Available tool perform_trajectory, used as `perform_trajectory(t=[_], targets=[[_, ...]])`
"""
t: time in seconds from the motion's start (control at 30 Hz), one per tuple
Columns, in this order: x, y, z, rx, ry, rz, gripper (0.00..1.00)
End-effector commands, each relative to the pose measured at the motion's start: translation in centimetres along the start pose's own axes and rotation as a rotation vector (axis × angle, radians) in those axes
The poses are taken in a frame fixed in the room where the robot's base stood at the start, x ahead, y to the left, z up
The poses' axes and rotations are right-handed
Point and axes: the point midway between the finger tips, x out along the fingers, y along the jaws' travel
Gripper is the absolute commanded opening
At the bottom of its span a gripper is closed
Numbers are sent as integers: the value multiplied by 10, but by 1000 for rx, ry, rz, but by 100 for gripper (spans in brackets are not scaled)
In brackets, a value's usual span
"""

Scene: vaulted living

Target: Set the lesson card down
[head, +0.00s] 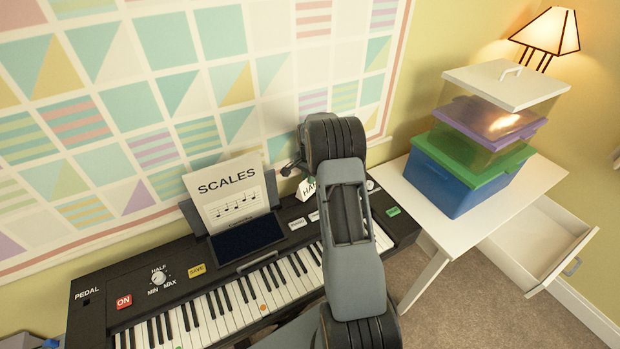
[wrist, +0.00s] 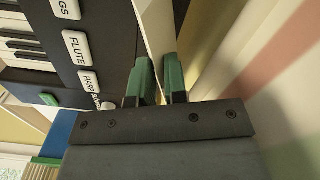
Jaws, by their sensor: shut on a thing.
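A white card, the lesson card (head: 307,188), shows beside my arm in the head view, just above the back of the keyboard. Its visible letters read "HA"; the rest is hidden behind my arm. In the wrist view my gripper (wrist: 160,75) is shut on the lesson card (wrist: 157,28), which stands nearly edge-on between its green fingers. The black keyboard (head: 250,268) runs below, and its panel with the FLUTE and HARP buttons lies left of the card in the wrist view. I cannot tell whether the card touches the keyboard.
A SCALES sheet (head: 232,196) leans on the keyboard's music stand (head: 248,238). A white side table (head: 420,205) at the right bears stacked lidded boxes (head: 470,150) and has an open drawer (head: 545,245). A patterned wall hanging (head: 150,110) is close behind the keyboard.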

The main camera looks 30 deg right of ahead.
Motion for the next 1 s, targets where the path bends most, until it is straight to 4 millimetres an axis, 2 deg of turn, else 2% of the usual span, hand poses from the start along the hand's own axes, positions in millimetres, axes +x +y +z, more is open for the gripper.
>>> perform_trajectory(t=[0.1,0.43,0.47,0.7,1.0], targets=[[10,0,0,0,-1,1,0],[13,0,0,0,0,0,0],[12,0,0,0,1,-1,16],[12,0,0,0,0,-1,39],[8,0,0,0,1,-1,40]])
